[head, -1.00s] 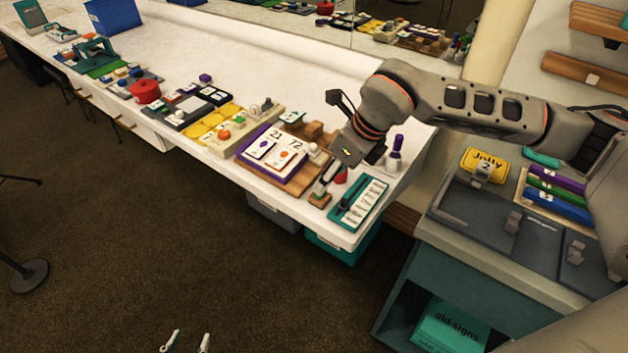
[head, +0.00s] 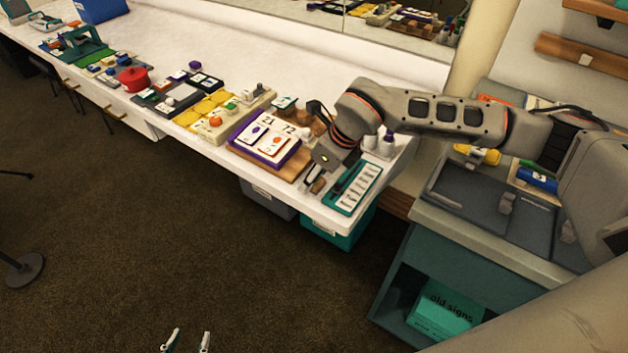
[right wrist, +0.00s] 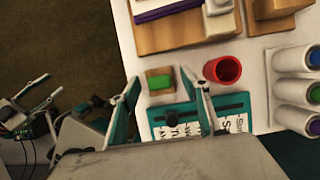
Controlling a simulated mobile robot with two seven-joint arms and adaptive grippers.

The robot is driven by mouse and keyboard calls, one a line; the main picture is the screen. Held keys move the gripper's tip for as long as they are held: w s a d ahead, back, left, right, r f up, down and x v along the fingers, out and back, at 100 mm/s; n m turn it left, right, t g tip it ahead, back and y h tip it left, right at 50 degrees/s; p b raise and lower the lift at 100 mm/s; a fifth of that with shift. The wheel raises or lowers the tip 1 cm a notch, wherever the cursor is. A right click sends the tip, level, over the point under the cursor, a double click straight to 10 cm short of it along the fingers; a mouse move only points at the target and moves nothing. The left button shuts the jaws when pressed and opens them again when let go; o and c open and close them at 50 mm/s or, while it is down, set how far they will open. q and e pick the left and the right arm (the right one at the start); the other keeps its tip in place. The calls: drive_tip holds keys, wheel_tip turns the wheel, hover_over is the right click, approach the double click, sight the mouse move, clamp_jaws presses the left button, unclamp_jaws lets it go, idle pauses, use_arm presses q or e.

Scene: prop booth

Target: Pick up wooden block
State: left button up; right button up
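The wooden block (right wrist: 153,89), small and pale with a green patch on top, lies near the table's front edge in the right wrist view. In the head view the block (head: 318,186) is partly covered by my right arm. My right gripper (right wrist: 159,74) is open, with one finger to either side of the block and gaps between; its height above the block is hard to tell. My left gripper (head: 187,342) is open and empty, low over the floor at the bottom of the head view.
A red cup (right wrist: 222,70) stands right of the block, by the right finger. A teal board with white labels (right wrist: 172,121) lies close below. White rolls (right wrist: 293,89) are farther right. A wooden board (right wrist: 181,36) is above.

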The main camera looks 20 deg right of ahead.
drive_tip(key=c, duration=0.9)
drive_tip(key=shift+r, duration=0.15)
wheel_tip(320, 180, up, 20)
drive_tip(key=shift+f+p, duration=0.1)
drive_tip(key=shift+p, duration=0.55)
drive_tip(key=o, duration=0.3)
drive_tip(key=shift+c, duration=0.4)
drive_tip(key=shift+a, duration=0.1)
